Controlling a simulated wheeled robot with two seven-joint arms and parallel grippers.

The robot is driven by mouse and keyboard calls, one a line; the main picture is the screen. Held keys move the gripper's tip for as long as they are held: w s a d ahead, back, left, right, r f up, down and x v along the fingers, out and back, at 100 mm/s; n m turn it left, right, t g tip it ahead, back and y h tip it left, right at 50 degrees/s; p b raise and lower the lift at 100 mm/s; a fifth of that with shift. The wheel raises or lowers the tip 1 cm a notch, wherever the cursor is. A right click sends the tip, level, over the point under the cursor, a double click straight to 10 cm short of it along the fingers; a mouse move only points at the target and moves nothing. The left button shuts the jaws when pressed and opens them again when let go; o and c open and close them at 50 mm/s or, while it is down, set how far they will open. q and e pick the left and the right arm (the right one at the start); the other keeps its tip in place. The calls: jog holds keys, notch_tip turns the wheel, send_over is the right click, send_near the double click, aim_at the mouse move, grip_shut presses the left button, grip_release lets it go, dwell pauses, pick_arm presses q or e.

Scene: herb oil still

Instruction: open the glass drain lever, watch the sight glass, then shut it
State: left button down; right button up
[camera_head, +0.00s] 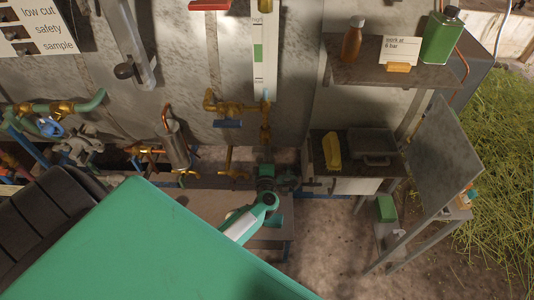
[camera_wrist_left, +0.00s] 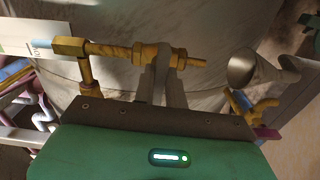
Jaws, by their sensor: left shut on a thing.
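The sight glass (camera_head: 258,55) is upright on a white backing plate with a green band, at the upper middle of the head view. Brass fittings (camera_head: 265,118) hang below it. In the wrist view, the glass's end (camera_wrist_left: 42,45) enters a brass elbow, and a brass drain line (camera_wrist_left: 110,49) runs right to an open tip. My left gripper (camera_head: 265,168) is below these fittings. Its fingers (camera_wrist_left: 162,68) are close together at the drain valve, between two brass nuts. The lever itself is mostly hidden by the fingers, and its angle cannot be told. My right gripper is out of view.
A blue-handled valve (camera_head: 228,124) sits left of the fittings, and a metal cylinder (camera_head: 177,147) hangs farther left. At right, a shelf (camera_head: 385,75) holds a brown bottle (camera_head: 352,38) and a green can (camera_head: 441,36). A metal funnel shape (camera_wrist_left: 242,68) is right of the drain tip.

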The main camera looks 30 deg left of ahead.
pick_arm(q)
jog(key=shift+f, duration=0.1)
jog(key=c, duration=1.5)
grip_release()
jog(key=shift+o, duration=0.2)
jog(key=shift+s+d, duration=0.1)
jog(key=b+v, duration=0.4)
jog(key=v, duration=0.9)
jog(key=shift+s, duration=0.3)
jog(key=shift+d, duration=0.15)
